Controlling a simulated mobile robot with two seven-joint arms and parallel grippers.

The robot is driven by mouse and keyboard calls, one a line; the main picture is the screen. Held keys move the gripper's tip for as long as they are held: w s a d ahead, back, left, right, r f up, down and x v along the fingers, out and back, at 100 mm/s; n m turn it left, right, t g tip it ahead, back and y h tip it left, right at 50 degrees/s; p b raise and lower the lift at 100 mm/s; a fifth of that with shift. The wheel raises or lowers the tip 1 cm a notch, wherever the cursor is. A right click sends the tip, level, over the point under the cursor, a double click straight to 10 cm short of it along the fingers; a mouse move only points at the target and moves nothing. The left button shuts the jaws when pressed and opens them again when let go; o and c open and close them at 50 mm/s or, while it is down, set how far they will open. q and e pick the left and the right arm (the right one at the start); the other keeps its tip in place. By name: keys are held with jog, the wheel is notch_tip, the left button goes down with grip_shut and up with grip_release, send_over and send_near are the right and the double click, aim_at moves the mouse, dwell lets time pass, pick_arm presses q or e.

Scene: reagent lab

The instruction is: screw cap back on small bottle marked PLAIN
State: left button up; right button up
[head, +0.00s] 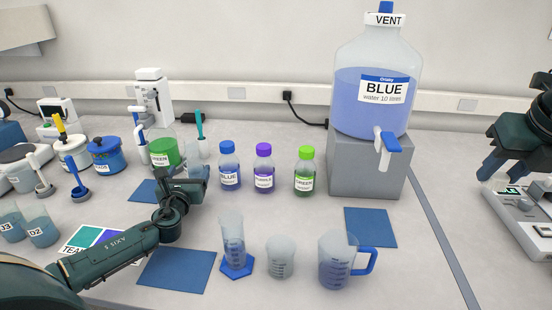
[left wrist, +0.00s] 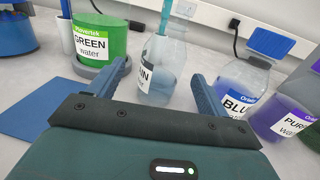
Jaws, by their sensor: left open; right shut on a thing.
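The clear bottle (left wrist: 158,80), its label showing only the end letters "IN", stands upright between the spread fingers of my left gripper (left wrist: 159,71) in the left wrist view. A teal stick (left wrist: 165,16) rises at its mouth; I cannot tell whether it is in the bottle or behind it. No cap is visible on it. In the head view the bottle (head: 198,154) is partly hidden behind my left gripper (head: 193,174), which is open. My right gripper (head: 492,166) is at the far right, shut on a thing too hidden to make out. No loose cap shows on the table.
Capped BLUE (head: 229,174), PURPLE (head: 264,178) and GREEN (head: 305,182) bottles stand close to the right. A green GREEN jar (left wrist: 98,38) is close on the left. A beaker (head: 280,262) and a jug (head: 336,268) stand in front. A blue mat (head: 370,228) is bare.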

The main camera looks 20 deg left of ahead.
aim_at(190, 156)
pick_arm(q)
jog(key=shift+r, duration=0.1)
jog(key=shift+r+x, duration=0.15)
jog(key=shift+x, duration=1.15)
jog(key=shift+r+x, duration=0.15)
jog(key=shift+x, duration=1.15)
pick_arm(e)
jog(key=shift+r, duration=0.25)
pick_arm(q)
jog(key=shift+d, duration=0.15)
jog(key=shift+c, duration=0.2)
jog(key=c, duration=1.2)
jog(key=shift+r+p, duration=0.2)
jog(key=shift+p, duration=0.1)
jog(key=shift+r+p, duration=0.4)
jog(key=shift+r, duration=0.8)
pick_arm(e)
jog(key=shift+r, duration=0.45)
pick_arm(q)
jog(key=shift+r+p, duration=0.65)
jog(key=shift+r, duration=2.95)
pick_arm(e)
jog(key=shift+r, duration=0.65)
